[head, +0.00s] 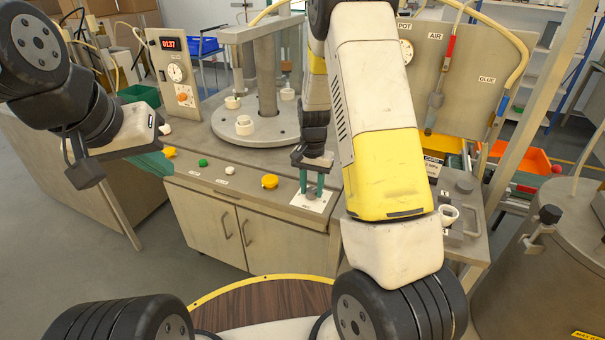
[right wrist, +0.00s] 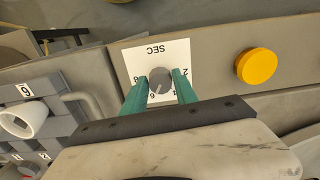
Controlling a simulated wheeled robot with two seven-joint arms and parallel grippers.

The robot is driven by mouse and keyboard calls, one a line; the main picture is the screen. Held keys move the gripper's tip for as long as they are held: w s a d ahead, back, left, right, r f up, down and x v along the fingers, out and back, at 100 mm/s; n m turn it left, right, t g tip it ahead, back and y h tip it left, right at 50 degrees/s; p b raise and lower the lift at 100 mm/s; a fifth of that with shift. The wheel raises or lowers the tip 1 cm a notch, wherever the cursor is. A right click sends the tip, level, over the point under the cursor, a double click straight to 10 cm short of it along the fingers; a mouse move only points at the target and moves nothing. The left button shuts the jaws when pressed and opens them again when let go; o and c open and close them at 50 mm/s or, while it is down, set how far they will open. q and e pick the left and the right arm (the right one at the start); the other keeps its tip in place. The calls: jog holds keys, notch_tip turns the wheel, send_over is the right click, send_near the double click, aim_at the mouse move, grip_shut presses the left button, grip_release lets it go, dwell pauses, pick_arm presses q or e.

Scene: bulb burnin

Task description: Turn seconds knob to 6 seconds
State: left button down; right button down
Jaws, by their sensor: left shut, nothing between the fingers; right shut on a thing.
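The grey seconds knob (right wrist: 160,80) sits on a white dial plate (right wrist: 176,52) marked SEC, which appears upside down in the right wrist view. The knob's light pointer line slants down and left, towards the 6. The 8 and 2 show at the plate's sides; other marks are partly hidden by the fingers. My right gripper (right wrist: 161,77) is shut on the knob, one teal finger on each side. In the head view the right gripper (head: 312,190) reaches down to the plate (head: 310,203) on the bench front. My left gripper (head: 160,168) is shut and empty, beyond the bench's left end.
A yellow button (head: 269,181) is left of the dial, with white and green buttons farther left. A round turntable (head: 254,128) with white sockets stands behind. A red display (head: 170,43) reads 0.37 or similar. A grey block with a white cup (head: 448,213) is to the right.

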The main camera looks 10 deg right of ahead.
jog(key=c, duration=1)
grip_release()
jog(key=shift+o, duration=0.2)
jog(key=shift+r, duration=3.95)
jog(key=shift+r, duration=0.1)
notch_tip(320, 180, up, 9)
jog(key=n+t+y, duration=0.1)
jog(key=t, duration=0.1)
send_over(312, 190)
jog(key=s, duration=0.5)
jog(key=s+a+r+n+t+y, duration=0.1)
jog(key=s+a+r+n+t, duration=0.15)
jog(key=s+r, duration=0.7)
jog(key=s+r+n+t, duration=0.1)
jog(key=s+r+n, duration=0.1)
jog(key=s, duration=0.7)
jog(key=shift+s+d+n+t, duration=0.25)
jog(key=shift+n+t, duration=0.1)
jog(key=shift+n, duration=0.2)
